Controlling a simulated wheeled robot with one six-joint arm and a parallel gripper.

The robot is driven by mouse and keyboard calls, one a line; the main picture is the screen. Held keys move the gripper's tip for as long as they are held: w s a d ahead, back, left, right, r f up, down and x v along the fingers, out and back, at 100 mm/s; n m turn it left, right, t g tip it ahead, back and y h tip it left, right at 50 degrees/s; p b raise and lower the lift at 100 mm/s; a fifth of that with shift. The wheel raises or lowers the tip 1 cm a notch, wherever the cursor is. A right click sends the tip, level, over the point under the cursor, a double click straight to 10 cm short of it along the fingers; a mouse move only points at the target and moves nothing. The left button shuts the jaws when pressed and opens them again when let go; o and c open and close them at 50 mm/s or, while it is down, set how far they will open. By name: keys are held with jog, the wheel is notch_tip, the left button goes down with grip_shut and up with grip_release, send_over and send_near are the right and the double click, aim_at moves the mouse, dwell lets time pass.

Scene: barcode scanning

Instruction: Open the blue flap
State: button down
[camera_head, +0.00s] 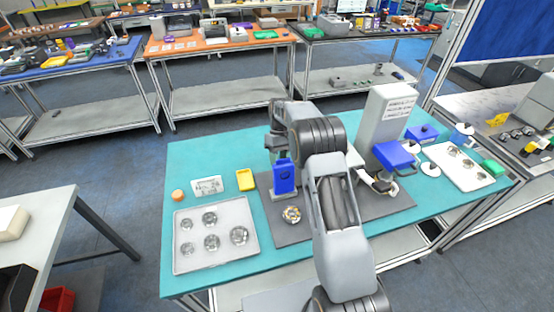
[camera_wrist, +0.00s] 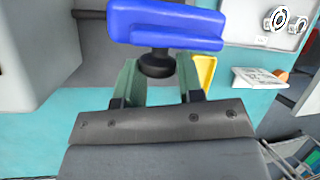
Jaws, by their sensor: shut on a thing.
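The blue flap (camera_head: 284,178) shows in the head view as an upright blue piece at the left of the grey mat, under my wrist. In the wrist view the flap (camera_wrist: 165,25) spans the top middle, with a black round knob (camera_wrist: 157,64) on its near side and a dark rod at its left. My gripper (camera_wrist: 158,72) has its two green fingers on either side of this knob and is shut on it. In the head view my arm hides much of the fingers and of what lies behind them.
A tall grey box (camera_head: 384,118) and another blue part (camera_head: 395,155) stand right of my arm. A metal tray (camera_head: 179,262) with several round parts lies front left. A yellow piece (camera_head: 245,180), a label card (camera_head: 207,185) and an orange puck (camera_head: 178,196) lie behind it.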

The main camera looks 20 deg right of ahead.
jog(key=c, duration=0.9)
grip_release()
jog(key=shift+s+d+f, duration=0.25)
jog(key=shift+d+f, duration=0.05)
jog(key=shift+d, duration=0.05)
jog(key=shift+c, duration=0.2)
jog(key=shift+o, duration=0.9)
jog(key=shift+a+r, duration=0.1)
jog(key=shift+w+a, duration=0.1)
jog(key=shift+r, duration=0.15)
jog(key=b+v, duration=0.1)
jog(key=v, duration=0.6)
jog(key=shift+w, duration=0.15)
jog(key=shift+r, duration=0.1)
jog(key=shift+c, duration=0.3)
